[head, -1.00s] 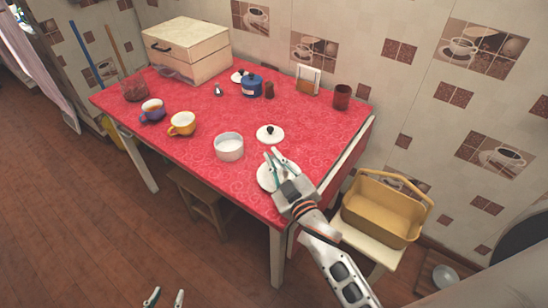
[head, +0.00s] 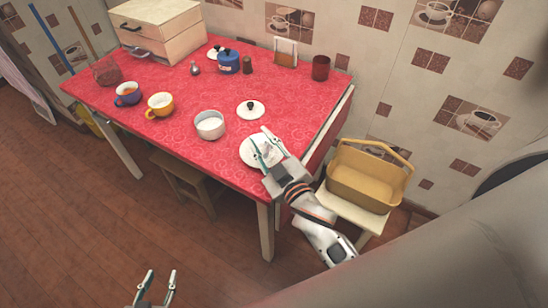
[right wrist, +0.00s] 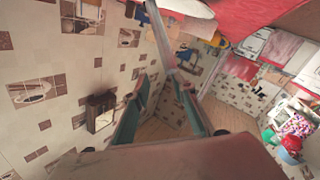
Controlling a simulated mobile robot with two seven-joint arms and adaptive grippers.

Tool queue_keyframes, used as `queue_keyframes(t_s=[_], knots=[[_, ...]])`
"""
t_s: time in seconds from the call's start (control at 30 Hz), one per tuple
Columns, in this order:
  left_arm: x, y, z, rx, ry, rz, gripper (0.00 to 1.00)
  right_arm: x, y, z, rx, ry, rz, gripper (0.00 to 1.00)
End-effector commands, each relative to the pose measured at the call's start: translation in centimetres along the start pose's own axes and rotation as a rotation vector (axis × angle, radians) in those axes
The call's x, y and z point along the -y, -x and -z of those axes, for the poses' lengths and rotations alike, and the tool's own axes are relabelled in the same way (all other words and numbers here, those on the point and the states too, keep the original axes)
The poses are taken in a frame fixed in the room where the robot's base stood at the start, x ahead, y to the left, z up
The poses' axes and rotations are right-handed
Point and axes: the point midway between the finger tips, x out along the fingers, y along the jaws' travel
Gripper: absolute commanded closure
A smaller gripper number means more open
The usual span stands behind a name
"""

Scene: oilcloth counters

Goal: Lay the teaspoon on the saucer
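The white saucer (head: 247,157) lies near the front right corner of the red table. My right gripper (head: 260,136) is over it in the head view and hides part of it. Its two fingers are spread, and they also stand apart in the right wrist view (right wrist: 166,78). I see nothing clearly held between them. I cannot make out the teaspoon for sure in either view. My left gripper (head: 161,272) is open and empty, low in the head view, in front of the table and away from it.
A white bowl (head: 209,125) and a white lid (head: 251,110) stand near the saucer. A yellow cup (head: 160,105) and a blue cup (head: 127,94) are further left. A yellow basket (head: 370,180) sits on a stool to the right. Red cloth between bowl and cups is clear.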

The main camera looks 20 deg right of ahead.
Motion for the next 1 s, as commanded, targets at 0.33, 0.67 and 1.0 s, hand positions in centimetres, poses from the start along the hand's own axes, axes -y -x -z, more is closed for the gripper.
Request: queue_keyframes(t_s=[0.33,0.67,1.0], knots=[[-0.1,-0.3,-0.7,0.004,0.001,-0.001,0.65,0.1,6.5,-0.1,0.002,-0.001,0.000,0.75],[-0.2,-0.4,-0.8,0.005,0.001,-0.002,0.65,0.0,8.4,0.0,-0.001,-0.001,-0.001,0.75],[-0.2,-0.4,-0.9,0.005,0.001,-0.002,0.65,0.0,8.4,0.0,-0.001,0.000,-0.001,0.75]])
